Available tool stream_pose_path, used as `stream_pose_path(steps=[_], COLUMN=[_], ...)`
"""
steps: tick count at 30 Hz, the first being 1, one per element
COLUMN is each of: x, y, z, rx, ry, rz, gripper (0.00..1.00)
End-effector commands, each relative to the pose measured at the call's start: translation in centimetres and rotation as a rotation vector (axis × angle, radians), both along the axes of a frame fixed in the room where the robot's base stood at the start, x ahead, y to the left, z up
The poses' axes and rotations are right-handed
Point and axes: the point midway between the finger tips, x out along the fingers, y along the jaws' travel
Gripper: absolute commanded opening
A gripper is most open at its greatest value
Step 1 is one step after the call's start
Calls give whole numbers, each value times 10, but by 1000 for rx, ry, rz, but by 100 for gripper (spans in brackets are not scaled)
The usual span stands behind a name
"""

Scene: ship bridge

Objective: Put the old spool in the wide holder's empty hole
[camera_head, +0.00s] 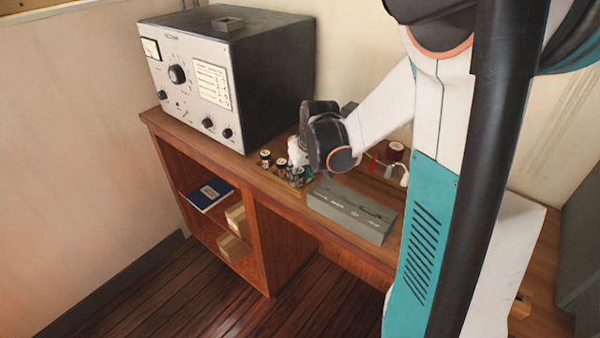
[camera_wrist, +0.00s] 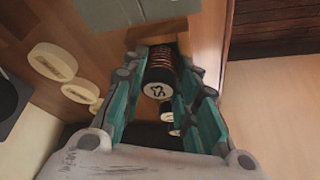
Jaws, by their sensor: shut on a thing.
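My gripper (camera_head: 297,172) is over the desk, among a small group of spools. In the wrist view my gripper (camera_wrist: 163,95) has its teal-lined fingers on both sides of a spool (camera_wrist: 161,72) with dark, copper-brown windings and a white end with a black mark. I am shut on this spool; whether it is the old one I cannot tell. Other spools (camera_head: 265,157) with pale tops stand just left of my gripper in the head view. They appear to stand on a low wooden holder (camera_head: 271,173), mostly hidden; its holes cannot be made out.
A large grey-and-black radio set (camera_head: 270,65) stands on the desk to the left. A long grey box (camera_head: 352,208) lies to the right at the front edge. Pale round discs (camera_wrist: 54,68) show left in the wrist view.

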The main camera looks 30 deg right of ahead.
Motion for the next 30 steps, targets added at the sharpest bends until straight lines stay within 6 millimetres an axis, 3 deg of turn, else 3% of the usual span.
stream_pose_path(steps=[22,23,25,30], x=[0,0,0,0], y=[0,0,0,0], z=[-1,-1,-1,-1], rx=[0,0,0,0], ry=[0,0,0,0], rz=[0,0,0,0], gripper=[4,35,50,51])
